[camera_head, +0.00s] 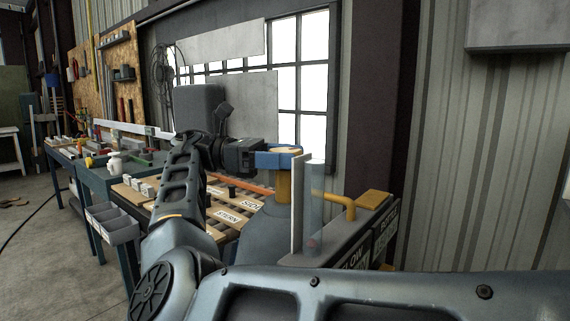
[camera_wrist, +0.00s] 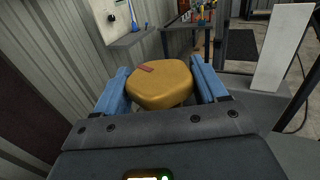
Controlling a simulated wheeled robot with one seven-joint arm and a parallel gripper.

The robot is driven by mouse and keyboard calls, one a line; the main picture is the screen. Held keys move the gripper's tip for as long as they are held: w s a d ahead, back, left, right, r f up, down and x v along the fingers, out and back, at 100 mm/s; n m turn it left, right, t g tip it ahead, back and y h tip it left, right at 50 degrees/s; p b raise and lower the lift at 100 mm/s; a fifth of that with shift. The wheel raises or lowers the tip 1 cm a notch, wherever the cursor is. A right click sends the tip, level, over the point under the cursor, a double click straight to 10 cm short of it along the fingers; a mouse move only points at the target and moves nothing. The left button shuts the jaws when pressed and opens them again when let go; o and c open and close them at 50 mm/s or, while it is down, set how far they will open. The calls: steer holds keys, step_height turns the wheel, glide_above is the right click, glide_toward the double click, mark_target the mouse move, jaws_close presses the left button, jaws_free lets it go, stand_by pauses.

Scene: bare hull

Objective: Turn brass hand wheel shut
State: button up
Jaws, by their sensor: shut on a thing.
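The brass hand wheel (camera_wrist: 158,82) is a yellow, rounded many-sided knob with a reddish-brown mark on its top, seen close in the wrist view. In the head view the wheel (camera_head: 287,150) sits on top of a yellow upright stem (camera_head: 284,186). My gripper (camera_wrist: 162,90) has its two blue fingers on opposite sides of the wheel and is shut on it. In the head view my gripper (camera_head: 284,158) reaches the wheel from the left. The underside of the wheel is hidden.
A clear upright tube with a white board (camera_head: 297,204) stands just right of the stem. A yellow bent pipe (camera_head: 338,201) runs right to a dark labelled box (camera_head: 372,225). A slatted bench with labels, including STERN (camera_head: 228,217), lies behind my arm. Open floor is at left.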

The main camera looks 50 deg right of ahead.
steer(key=shift+f, duration=0.15)
steer(key=o, duration=1)
steer(key=shift+o, duration=0.2)
